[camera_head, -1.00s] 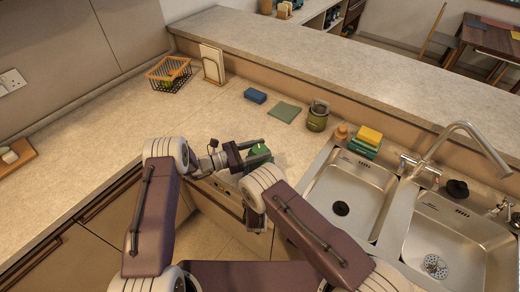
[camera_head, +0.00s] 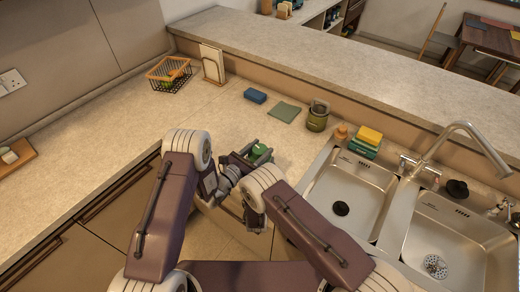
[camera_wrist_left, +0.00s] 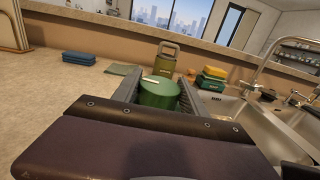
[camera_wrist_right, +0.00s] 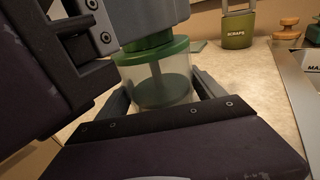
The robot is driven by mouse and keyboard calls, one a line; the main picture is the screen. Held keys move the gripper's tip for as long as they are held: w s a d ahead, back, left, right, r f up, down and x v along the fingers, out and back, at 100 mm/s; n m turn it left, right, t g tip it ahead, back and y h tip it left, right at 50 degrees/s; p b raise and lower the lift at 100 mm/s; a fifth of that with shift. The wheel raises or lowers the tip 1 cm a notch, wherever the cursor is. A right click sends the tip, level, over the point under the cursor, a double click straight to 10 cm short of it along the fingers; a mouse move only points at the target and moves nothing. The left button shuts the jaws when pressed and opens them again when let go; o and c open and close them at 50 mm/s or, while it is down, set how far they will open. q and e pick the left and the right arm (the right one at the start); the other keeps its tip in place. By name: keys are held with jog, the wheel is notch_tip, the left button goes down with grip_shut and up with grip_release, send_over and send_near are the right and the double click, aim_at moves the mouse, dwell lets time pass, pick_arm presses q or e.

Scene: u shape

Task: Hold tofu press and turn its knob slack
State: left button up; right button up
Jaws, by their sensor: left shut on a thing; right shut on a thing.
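The tofu press has a clear round body (camera_wrist_right: 160,88) with a green lid, and a green knob (camera_wrist_left: 157,93) on top. In the head view its green top (camera_head: 259,151) shows near the counter's front edge. My left gripper (camera_head: 250,155) is shut on the knob, with a finger on each side of it in the left wrist view. My right gripper (camera_wrist_right: 160,92) is shut around the clear body below, one finger on each side. The press looks upright. In the head view my arms hide its lower part and the right gripper.
A wire basket (camera_head: 168,74) stands farther back left. The left counter is mostly clear.

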aim_at(256, 155)
pick_arm(q)
jog(key=shift+r+n+t+y, duration=0.1)
jog(key=shift+n+t+y, duration=0.5)
jog(key=shift+y, duration=0.6)
jog(key=o, duration=1.4)
jog(key=shift+c, duration=0.2)
jog(key=shift+a, duration=0.1)
jog(key=v, duration=0.7)
jog(key=shift+s, duration=0.2)
